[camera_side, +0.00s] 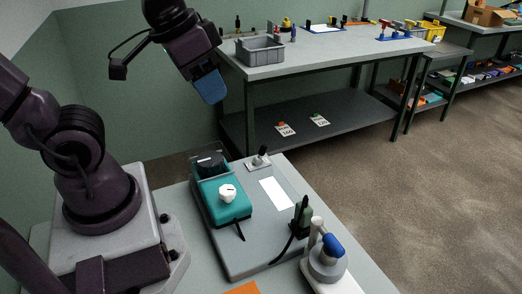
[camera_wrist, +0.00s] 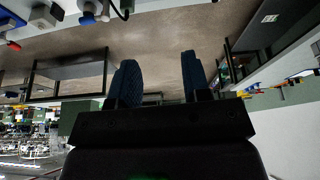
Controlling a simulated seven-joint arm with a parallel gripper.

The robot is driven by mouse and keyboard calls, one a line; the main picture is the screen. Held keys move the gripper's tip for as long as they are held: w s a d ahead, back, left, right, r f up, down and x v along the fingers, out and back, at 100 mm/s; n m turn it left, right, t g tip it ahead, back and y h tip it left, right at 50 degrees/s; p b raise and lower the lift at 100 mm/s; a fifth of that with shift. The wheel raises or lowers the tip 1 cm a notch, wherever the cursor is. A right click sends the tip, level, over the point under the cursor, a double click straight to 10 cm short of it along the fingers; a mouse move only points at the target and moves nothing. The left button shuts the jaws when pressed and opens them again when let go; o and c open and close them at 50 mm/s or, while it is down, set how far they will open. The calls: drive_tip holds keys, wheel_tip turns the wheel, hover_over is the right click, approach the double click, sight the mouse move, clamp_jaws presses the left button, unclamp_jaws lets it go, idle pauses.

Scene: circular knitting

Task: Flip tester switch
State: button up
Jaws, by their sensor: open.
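The tester is a grey, slightly sloped box (camera_side: 232,258) on the near table in the side view. A small toggle switch (camera_side: 261,153) stands on a plate at its far end. A teal unit (camera_side: 223,208) with a black dial and a white knob (camera_side: 227,192) sits on its left part. My gripper (camera_side: 210,90) hangs in the air, well above and behind the tester, touching nothing. In the wrist view my two blue fingers (camera_wrist: 162,78) stand apart with nothing between them. The toggle cannot be made out in the wrist view.
An orange sheet (camera_side: 243,288) lies in front. Behind, a workbench (camera_side: 330,58) carries a grey bin (camera_side: 261,49) and tools. The air around my gripper is clear.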

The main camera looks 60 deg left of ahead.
drive_tip(key=w+a+f+n+g, duration=0.1)
drive_tip(key=w+a+f+g, duration=0.2)
drive_tip(key=w+a+f, duration=0.4)
drive_tip(key=m+g, duration=0.1)
hover_over(264, 145)
wheel_tip(264, 145, down, 7)
wheel_tip(264, 145, down, 13)
drive_tip(key=shift+a+f, duration=0.1)
drive_tip(key=shift+f, duration=0.05)
